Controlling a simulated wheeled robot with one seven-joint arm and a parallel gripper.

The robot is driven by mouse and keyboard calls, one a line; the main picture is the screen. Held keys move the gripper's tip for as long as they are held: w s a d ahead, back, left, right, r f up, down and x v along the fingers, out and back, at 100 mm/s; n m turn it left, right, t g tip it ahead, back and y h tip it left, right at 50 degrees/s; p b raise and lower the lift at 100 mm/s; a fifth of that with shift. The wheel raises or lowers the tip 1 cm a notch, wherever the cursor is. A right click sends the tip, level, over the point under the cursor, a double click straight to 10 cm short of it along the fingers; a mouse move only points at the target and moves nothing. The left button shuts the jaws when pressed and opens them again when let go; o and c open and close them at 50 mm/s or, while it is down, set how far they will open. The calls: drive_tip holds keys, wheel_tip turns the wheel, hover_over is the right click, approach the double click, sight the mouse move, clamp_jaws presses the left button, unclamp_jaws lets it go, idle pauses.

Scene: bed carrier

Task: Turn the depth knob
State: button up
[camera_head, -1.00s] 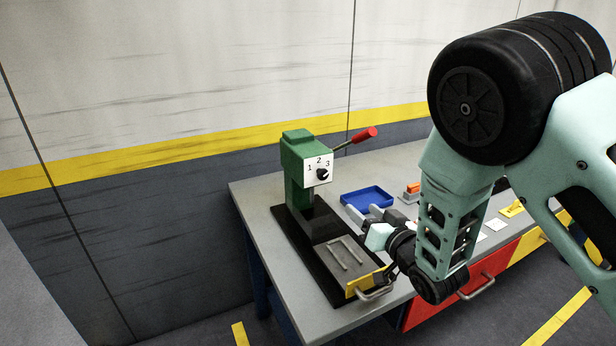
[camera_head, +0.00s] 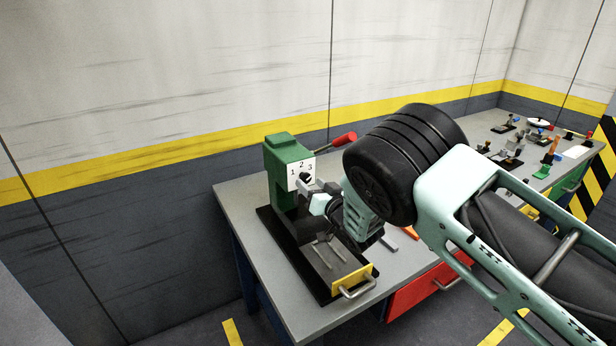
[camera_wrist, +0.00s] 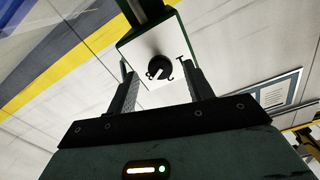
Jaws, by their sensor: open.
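The depth knob (camera_wrist: 159,68) is a black round knob on a white plate (camera_wrist: 171,42) with number marks. In the head view the knob (camera_head: 306,178) sits on the front of the green drill press head (camera_head: 284,156), beside the marks 1, 2 and 3. My gripper (camera_wrist: 160,78) is open, with one finger on each side of the knob in the wrist view. Gaps show between the fingers and the knob there. In the head view my gripper (camera_head: 312,188) is close in front of the plate, just below the knob.
A red-tipped lever (camera_head: 343,139) sticks out to the right of the press. The press stands on a black base with a yellow-fronted vise plate (camera_head: 352,278) on a grey bench (camera_head: 240,208). Several small items stand farther right on the bench.

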drive_tip(key=shift+p+x, duration=0.3)
drive_tip(key=shift+x, duration=1.1)
drive_tip(key=c, duration=1)
